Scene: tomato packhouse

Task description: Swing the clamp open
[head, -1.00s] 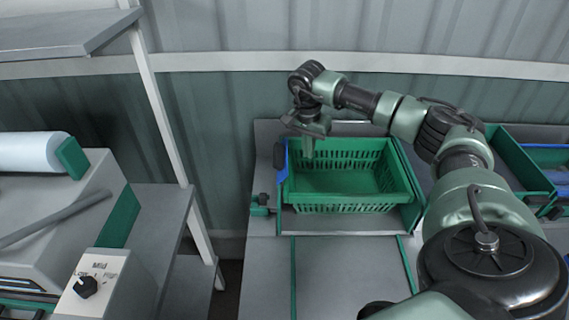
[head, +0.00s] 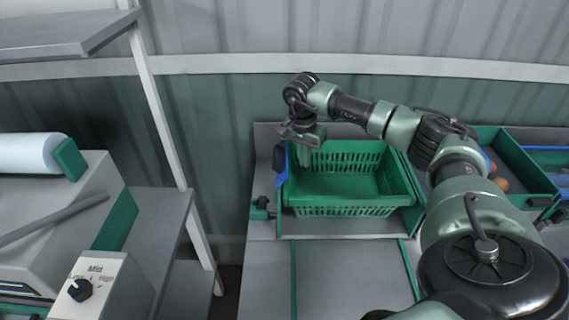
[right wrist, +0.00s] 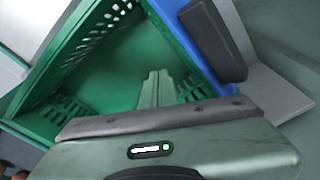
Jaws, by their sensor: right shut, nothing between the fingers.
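The clamp (head: 279,162) is at the left side of the green crate (head: 350,211): a blue bar with a black grip on its outer side. In the right wrist view the clamp's black grip (right wrist: 213,38) and blue bar lie along the crate's wall. My right gripper (head: 304,160) points down over the crate's left end, just right of the clamp. In the right wrist view its fingers (right wrist: 157,88) are together and empty, over the crate's inside and apart from the blue bar. The crate looks empty. My left gripper is not in view.
The crate stands on a grey bench (head: 345,275). A green bin (head: 515,165) with a few round fruits is at the right. A machine with a dial (head: 80,289) and a shelf post (head: 165,120) are at the left. The bench front is clear.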

